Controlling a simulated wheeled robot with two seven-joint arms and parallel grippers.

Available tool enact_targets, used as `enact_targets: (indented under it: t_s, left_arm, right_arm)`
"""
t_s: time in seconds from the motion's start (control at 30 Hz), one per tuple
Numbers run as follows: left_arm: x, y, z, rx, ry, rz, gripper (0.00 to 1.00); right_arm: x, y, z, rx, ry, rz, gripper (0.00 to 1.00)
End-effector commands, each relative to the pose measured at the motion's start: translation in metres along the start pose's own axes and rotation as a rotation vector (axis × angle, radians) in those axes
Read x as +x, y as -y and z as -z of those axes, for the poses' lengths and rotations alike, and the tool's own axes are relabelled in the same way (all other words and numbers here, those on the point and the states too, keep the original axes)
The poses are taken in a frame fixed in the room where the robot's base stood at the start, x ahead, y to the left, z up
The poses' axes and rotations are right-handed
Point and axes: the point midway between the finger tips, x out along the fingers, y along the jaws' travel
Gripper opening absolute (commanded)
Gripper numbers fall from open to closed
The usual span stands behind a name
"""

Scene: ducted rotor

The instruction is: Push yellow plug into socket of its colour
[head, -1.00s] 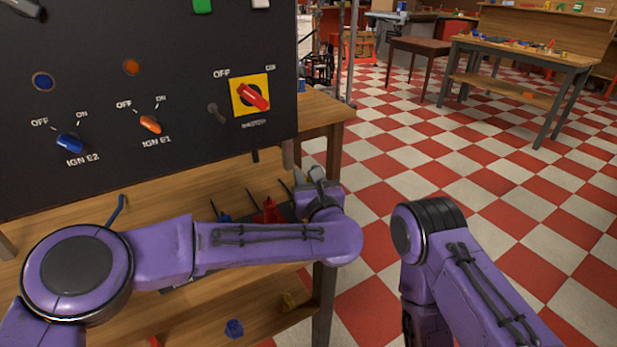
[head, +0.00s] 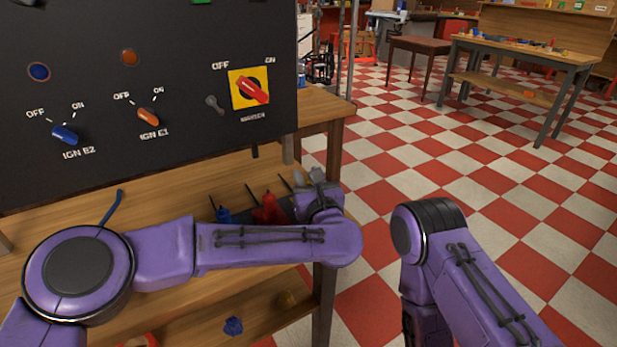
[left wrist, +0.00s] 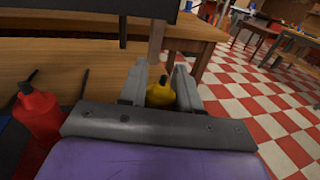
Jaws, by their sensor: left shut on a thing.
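My left gripper (head: 317,178) is at the right end of the bench, below the black panel. In the left wrist view its two grey fingers are shut on the yellow plug (left wrist: 161,95), which has a round body and a dark tip. The fingers and arm hide the plug in the head view. A red plug (head: 268,210) stands left of the gripper and also shows in the left wrist view (left wrist: 37,110). A blue plug (head: 222,214) stands farther left. I cannot make out a yellow socket. My right arm shows, but its gripper is out of view.
The black panel (head: 190,75) with knobs and a red switch on yellow (head: 250,89) rises above the wooden bench (head: 150,195). Loose things, one a blue piece (head: 233,326), lie on the lower shelf. Open checkered floor (head: 480,200) lies to the right.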

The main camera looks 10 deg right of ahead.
Motion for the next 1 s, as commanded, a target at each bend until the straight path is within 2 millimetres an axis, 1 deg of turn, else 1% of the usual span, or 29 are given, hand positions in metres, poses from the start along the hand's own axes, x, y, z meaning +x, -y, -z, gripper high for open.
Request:
enact_targets:
  t_s: [0.13,0.17,0.2,0.23,0.27,0.5,0.6,0.67,0.9,1.0]
  left_arm:
    - [0.0,0.0,0.005,0.0,0.0,0.0,0.0]
    - [0.0,0.0,0.005,0.0,0.0,0.0,0.35]
    - [0.0,0.0,0.004,0.0,0.0,0.0,0.48]
    - [0.0,0.0,0.004,0.0,-0.001,0.0,0.58]
    - [0.0,0.0,0.004,0.0,-0.001,0.0,0.62]
    - [0.0,0.0,0.004,0.0,0.0,0.0,0.62]
    - [-0.006,0.001,0.004,0.0,0.0,0.001,0.62]
    - [-0.016,0.001,0.004,0.0,0.001,0.003,0.62]
    - [-0.073,0.001,0.004,0.002,0.002,0.004,0.62]
    - [-0.091,0.001,0.004,0.002,0.001,0.003,0.62]
  right_arm:
    - [0.004,0.0,-0.002,0.0,0.0,0.0,0.62]
    - [0.004,0.0,-0.002,0.0,0.0,0.0,0.62]
    - [0.003,0.0,-0.001,0.0,0.0,0.0,0.62]
    - [0.003,0.0,-0.001,0.0,0.0,0.0,0.62]
    - [0.003,0.0,-0.001,0.0,0.0,0.0,0.62]
    - [0.003,0.0,-0.001,0.0,0.0,0.0,0.62]
    - [0.004,0.0,-0.002,0.0,0.0,0.0,0.62]
    - [0.005,0.001,-0.002,0.0,0.0,0.0,0.62]
    - [0.01,0.001,-0.004,0.0,0.0,0.0,0.62]
    - [0.011,0.001,-0.004,0.0,0.0,0.0,0.62]
